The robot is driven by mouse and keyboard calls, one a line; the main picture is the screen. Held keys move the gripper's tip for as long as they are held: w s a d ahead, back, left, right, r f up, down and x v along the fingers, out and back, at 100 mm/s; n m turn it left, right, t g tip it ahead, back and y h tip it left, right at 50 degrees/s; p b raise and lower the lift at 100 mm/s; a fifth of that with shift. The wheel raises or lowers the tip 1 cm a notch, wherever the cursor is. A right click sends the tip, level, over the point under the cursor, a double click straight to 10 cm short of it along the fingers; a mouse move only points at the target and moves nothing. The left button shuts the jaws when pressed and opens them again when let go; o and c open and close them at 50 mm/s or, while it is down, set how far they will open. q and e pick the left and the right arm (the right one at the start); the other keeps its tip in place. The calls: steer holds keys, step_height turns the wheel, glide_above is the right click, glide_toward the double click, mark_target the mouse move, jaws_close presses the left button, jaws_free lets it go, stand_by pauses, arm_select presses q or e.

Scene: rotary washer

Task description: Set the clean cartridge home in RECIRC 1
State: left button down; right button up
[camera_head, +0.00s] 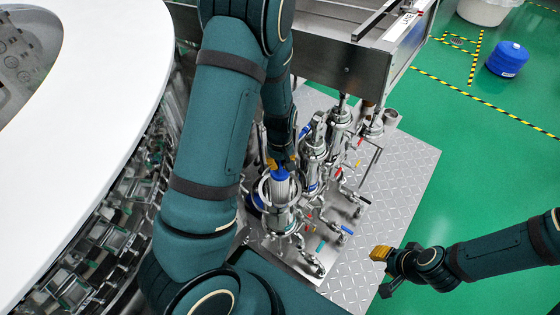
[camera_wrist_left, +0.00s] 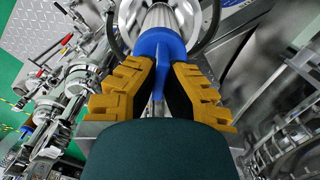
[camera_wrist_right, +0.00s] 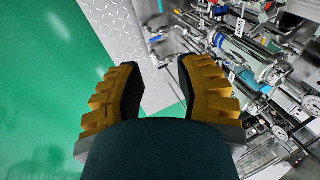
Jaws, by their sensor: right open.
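The cartridge has a blue end (camera_head: 280,174) and a white ribbed body (camera_head: 284,190). It stands in the mouth of an open steel housing (camera_head: 281,218) in the head view; how deep it sits is hidden. In the left wrist view the cartridge's blue end (camera_wrist_left: 158,44) lies between my left gripper's yellow-backed fingers (camera_wrist_left: 162,66), which are closed against its sides. My left gripper (camera_head: 279,162) points down over the housing. My right gripper (camera_head: 381,254) is empty at the lower right, and its fingers (camera_wrist_right: 157,66) are wide apart. I cannot read a RECIRC 1 label.
More steel housings (camera_head: 314,150) with pipes and valve handles stand just behind and to the right. A diamond-plate platform (camera_head: 400,190) carries them. A steel cabinet (camera_head: 330,62) is behind, and the large white rotary machine (camera_head: 100,110) fills the left. A blue container (camera_head: 508,60) stands on the green floor.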

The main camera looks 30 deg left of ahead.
arm_select(q)
steer(key=shift+f+b, duration=1.8)
steer(key=shift+f, duration=0.5)
step_height(320, 180, down, 2)
steer(key=shift+f+b, duration=0.2)
steer(key=shift+b, duration=0.85)
steer(key=shift+f+b, duration=1.3)
steer(key=shift+f, duration=0.5)
steer(key=c, duration=1.1)
jaws_free()
steer(key=shift+o, duration=0.2)
steer(key=shift+r, duration=0.1)
step_height(320, 180, up, 12)
steer(key=shift+f, duration=0.1)
